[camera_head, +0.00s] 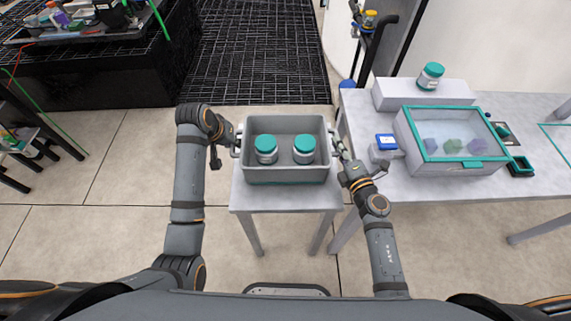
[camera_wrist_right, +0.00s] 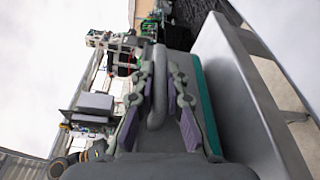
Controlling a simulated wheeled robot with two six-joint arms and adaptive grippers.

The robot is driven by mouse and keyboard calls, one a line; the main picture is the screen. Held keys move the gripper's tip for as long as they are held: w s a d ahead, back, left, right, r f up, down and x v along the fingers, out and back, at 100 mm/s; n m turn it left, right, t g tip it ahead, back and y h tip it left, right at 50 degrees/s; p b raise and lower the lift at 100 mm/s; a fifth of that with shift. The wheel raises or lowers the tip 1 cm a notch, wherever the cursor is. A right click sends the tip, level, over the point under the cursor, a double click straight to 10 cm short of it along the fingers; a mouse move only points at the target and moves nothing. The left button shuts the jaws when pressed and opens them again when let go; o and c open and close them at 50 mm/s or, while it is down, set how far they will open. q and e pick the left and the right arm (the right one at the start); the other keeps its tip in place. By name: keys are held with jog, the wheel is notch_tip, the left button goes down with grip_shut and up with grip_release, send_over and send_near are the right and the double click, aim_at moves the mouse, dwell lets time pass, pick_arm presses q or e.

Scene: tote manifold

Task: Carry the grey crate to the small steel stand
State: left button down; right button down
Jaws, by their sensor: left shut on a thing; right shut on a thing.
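The grey crate (camera_head: 285,174) is upright over a small pale grey stand (camera_head: 250,198). I cannot tell if its base touches the top. Two white jars with teal lids, a left one (camera_head: 266,148) and a right one (camera_head: 303,149), stand inside it. My left gripper (camera_head: 236,142) is shut on the crate's left handle. My right gripper (camera_head: 341,152) is shut on its right handle. In the right wrist view the right gripper (camera_wrist_right: 157,105) has its fingers on either side of the grey handle bar (camera_wrist_right: 158,75), beside the crate wall with its teal lower band (camera_wrist_right: 207,105).
A long pale table (camera_head: 480,195) stands close on the right, with a teal-rimmed clear-lidded box (camera_head: 455,165), a blue-screened device (camera_head: 385,147) and a raised block with a jar (camera_head: 431,76). A black mesh-covered bench (camera_head: 100,75) is at back left. Floor is clear at front left.

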pick_arm(q)
jog(key=c, duration=1.8)
grip_release()
jog(key=shift+f, duration=0.4)
pick_arm(e)
jog(key=c, duration=1.8)
grip_release()
jog(key=shift+f, duration=0.35)
pick_arm(q)
jog(key=o, duration=0.4)
jog(key=shift+r, duration=0.15)
pick_arm(e)
jog(key=o, duration=0.4)
jog(key=shift+r, duration=0.1)
pick_arm(q)
jog(key=v, duration=1.2)
pick_arm(e)
jog(key=v, duration=1.2)
pick_arm(q)
jog(key=shift+a, duration=0.1)
jog(key=shift+s, duration=0.1)
pick_arm(e)
jog(key=shift+s, duration=0.15)
